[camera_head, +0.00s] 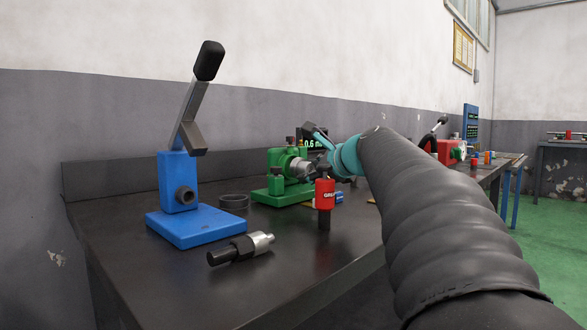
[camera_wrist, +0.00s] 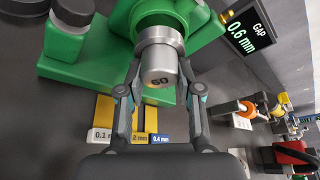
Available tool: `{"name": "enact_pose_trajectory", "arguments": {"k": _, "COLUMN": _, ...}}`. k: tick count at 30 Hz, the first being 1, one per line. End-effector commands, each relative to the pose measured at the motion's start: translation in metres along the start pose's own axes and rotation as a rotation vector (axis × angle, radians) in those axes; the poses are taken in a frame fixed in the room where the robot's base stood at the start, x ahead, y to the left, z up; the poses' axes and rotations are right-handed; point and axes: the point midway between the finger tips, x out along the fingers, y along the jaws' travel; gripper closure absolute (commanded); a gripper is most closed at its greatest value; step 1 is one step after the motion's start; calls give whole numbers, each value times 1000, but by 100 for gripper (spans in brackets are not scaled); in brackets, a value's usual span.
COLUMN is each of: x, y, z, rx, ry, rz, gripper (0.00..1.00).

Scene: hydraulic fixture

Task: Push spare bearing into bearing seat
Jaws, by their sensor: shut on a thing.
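In the wrist view my gripper (camera_wrist: 160,75) is shut on a silver cylindrical part (camera_wrist: 159,66) marked "60", one finger on each side. A wider silver ring (camera_wrist: 158,35) sits at its far end, at the round opening of the green housing (camera_wrist: 118,18). I cannot tell whether this ring is the spare bearing or part of the held piece, nor how deep it sits; the seat's inside is hidden. In the head view the silver part (camera_head: 302,168) lines up with the green fixture (camera_head: 278,190); my gripper there is partly hidden behind a red-topped tool.
A display (camera_wrist: 240,38) reads "GAP 0.6 mm". Yellow and blue gauge strips (camera_wrist: 125,128) lie below the housing.

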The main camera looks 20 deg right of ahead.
Motion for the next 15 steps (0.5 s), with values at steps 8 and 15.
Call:
{"name": "enact_pose_trajectory", "arguments": {"k": 8, "x": 5, "y": -1, "z": 3, "rx": 0, "ry": 0, "rz": -1, "gripper": 98}}
{"name": "enact_pose_trajectory", "arguments": {"k": 15, "x": 10, "y": 0, "z": 5, "rx": 0, "ry": -1, "rz": 1, "gripper": 98}}
